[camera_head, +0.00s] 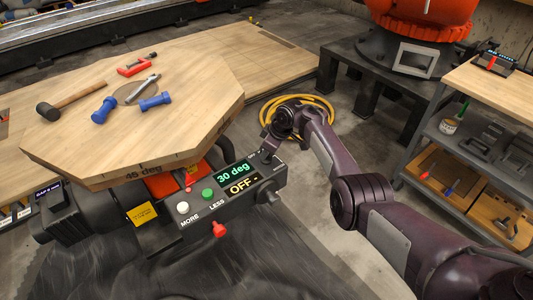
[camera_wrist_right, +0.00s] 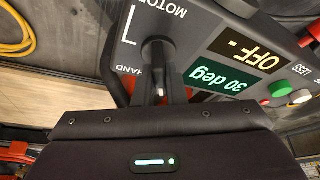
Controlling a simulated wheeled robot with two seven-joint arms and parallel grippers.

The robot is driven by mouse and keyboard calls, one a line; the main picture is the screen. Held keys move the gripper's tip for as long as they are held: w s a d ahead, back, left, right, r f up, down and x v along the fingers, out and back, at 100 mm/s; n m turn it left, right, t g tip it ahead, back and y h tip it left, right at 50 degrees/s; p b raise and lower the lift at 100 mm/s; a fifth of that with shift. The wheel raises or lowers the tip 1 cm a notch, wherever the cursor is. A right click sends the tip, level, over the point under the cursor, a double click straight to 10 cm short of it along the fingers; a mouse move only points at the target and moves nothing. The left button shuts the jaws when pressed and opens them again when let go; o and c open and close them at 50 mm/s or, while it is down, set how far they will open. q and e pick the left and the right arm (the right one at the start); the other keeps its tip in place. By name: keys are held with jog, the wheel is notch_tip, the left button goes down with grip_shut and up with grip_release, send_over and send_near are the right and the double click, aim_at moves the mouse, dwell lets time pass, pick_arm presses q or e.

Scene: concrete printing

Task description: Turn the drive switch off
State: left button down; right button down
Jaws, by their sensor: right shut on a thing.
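The control box (camera_head: 225,190) sits at the front edge of the wooden table, with a green "30 deg" display (camera_head: 233,173) and a yellow "OFF" display (camera_head: 242,185). Both displays also show in the right wrist view, upside down. The drive switch (camera_wrist_right: 156,48) is a dark knob between the "MOTOR" and "HAND" labels. My right gripper (camera_head: 268,155) is at the box's far right end, shut on the drive switch; its fingers (camera_wrist_right: 162,88) reach the knob in the wrist view. In the head view the gripper largely hides the switch. My left gripper is not in view.
A green button (camera_head: 208,194), a white button (camera_head: 183,207) and a red knob (camera_head: 219,230) are on the box. A yellow hose (camera_head: 300,105) lies behind my arm. A shelf cart stands right.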

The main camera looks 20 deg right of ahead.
jog(key=shift+n+b, duration=0.4)
jog(key=shift+n, duration=0.1)
jog(key=shift+g, duration=0.3)
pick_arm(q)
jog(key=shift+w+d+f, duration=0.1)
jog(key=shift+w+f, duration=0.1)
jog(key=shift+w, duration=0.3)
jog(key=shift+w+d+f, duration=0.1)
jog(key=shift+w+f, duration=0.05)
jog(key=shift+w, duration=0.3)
pick_arm(e)
jog(key=c, duration=1.5)
grip_release()
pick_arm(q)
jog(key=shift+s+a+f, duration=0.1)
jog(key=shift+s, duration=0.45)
